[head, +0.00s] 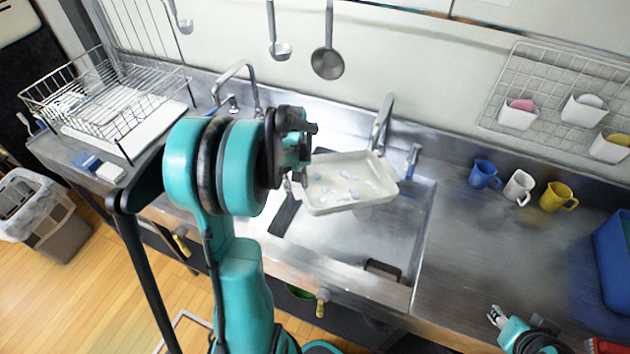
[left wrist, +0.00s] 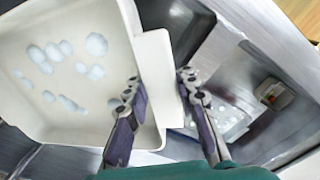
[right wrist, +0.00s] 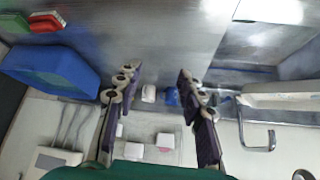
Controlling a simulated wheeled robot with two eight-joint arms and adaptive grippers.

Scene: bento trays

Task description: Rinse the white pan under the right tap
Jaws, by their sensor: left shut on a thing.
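The white pan (head: 340,203) hangs above the right sink basin, tilted, with several pale blue-white foam blobs inside. My left gripper (left wrist: 155,92) is shut on the tab at the pan's edge, shown in the left wrist view beside the pan (left wrist: 112,60). The right tap (head: 383,120) stands behind the pan, its lower end near the pan's back edge. I see no water running. My right gripper (head: 497,318) is open and empty over the counter at lower right; its spread fingers show in the right wrist view (right wrist: 155,80).
The left tap (head: 240,75) and a wire dish rack (head: 105,95) stand to the left. A blue mug (head: 484,174), white mug (head: 519,187) and yellow mug (head: 558,196) stand right of the sink. A blue bin (head: 612,250) is at far right. The counter between is clear.

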